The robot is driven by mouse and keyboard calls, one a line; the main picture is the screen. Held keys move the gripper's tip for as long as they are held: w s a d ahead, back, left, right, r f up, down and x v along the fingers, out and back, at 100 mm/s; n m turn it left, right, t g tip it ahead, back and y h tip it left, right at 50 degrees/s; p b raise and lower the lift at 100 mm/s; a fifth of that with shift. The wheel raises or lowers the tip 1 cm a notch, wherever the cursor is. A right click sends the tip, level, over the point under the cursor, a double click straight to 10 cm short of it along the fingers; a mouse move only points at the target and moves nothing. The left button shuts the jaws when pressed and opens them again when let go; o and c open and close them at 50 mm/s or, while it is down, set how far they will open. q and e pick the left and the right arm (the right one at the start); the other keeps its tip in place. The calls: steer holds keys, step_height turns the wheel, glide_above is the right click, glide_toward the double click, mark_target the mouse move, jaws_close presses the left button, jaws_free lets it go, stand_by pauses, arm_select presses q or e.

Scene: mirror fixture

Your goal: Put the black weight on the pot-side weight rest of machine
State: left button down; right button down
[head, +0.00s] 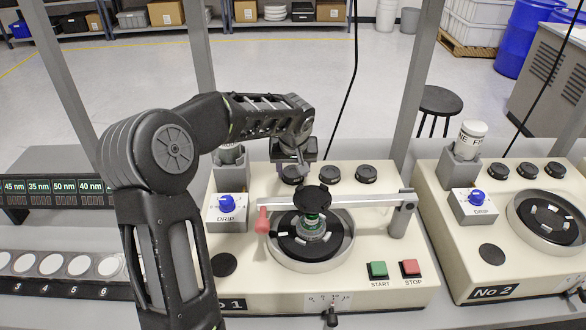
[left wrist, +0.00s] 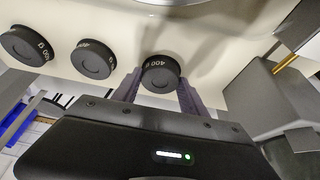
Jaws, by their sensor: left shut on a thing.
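My left gripper (head: 292,158) is shut on the leftmost black weight (head: 291,175) in the row at the back of machine No 1 (head: 390,252). In the left wrist view this weight (left wrist: 160,74) reads 400, and the fingers are on both sides of it. It appears still at its place in the row. Two more black weights (head: 328,174) (head: 366,174) sit to its right. A flat black round spot (head: 224,264) is on the machine's front left. I cannot tell which spot is the pot-side rest. My right gripper is not in view.
A grey lever arm (head: 355,201) with a red end and a black disc (head: 312,198) spans the round bowl (head: 345,250). A blue DRIP knob (head: 227,202) is at left. Machine No 2 (head: 450,270) stands to the right. A display rack (head: 60,188) is at left.

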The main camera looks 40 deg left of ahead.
arm_select(q)
steer(key=shift+f, duration=0.1)
steer(key=c, duration=0.6)
jaws_free()
steer(key=b+v, duration=0.1)
steer(key=v, duration=1.1)
